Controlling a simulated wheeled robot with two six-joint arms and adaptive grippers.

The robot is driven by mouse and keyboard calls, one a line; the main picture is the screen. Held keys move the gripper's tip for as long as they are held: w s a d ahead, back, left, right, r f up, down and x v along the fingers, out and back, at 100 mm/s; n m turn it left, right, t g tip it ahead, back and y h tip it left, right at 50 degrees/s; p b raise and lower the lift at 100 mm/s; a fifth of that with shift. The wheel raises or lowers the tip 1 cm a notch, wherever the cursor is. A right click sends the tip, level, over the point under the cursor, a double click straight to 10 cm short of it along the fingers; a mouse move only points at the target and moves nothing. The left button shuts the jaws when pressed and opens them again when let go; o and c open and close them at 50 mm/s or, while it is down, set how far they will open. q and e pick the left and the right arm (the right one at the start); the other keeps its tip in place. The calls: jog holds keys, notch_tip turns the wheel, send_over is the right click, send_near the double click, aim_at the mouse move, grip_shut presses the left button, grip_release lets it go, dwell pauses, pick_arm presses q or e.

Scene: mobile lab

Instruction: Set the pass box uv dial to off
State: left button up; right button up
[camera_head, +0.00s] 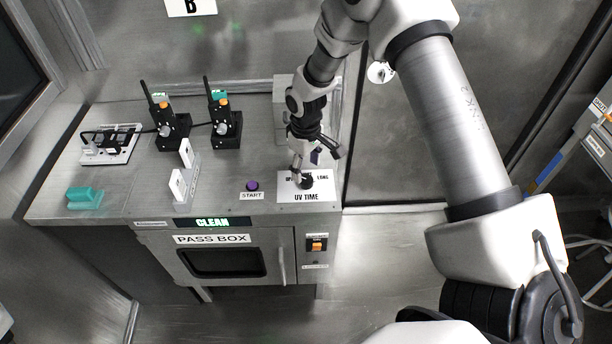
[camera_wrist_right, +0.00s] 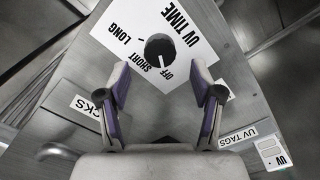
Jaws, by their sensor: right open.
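The black UV time dial (camera_head: 306,182) sits on a white label plate (camera_head: 322,193) on top of the pass box (camera_head: 160,233). In the right wrist view the dial (camera_wrist_right: 159,48) shows beyond the fingertips, with the words OFF, SHORT and LONG around it. In the head view my right gripper (camera_head: 300,170) is just above the dial and partly covers the label. My left gripper is not in view.
A purple START button (camera_head: 252,185) is left of the dial. A white-tagged rack (camera_head: 184,180), two black radios (camera_head: 226,125) and a teal block (camera_head: 84,196) stand farther left on the pass box. An orange switch (camera_head: 316,245) is on the front.

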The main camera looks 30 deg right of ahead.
aim_at(306, 179)
notch_tip(306, 179, up, 7)
jog(key=shift+s, duration=0.1)
dwell(0.5)
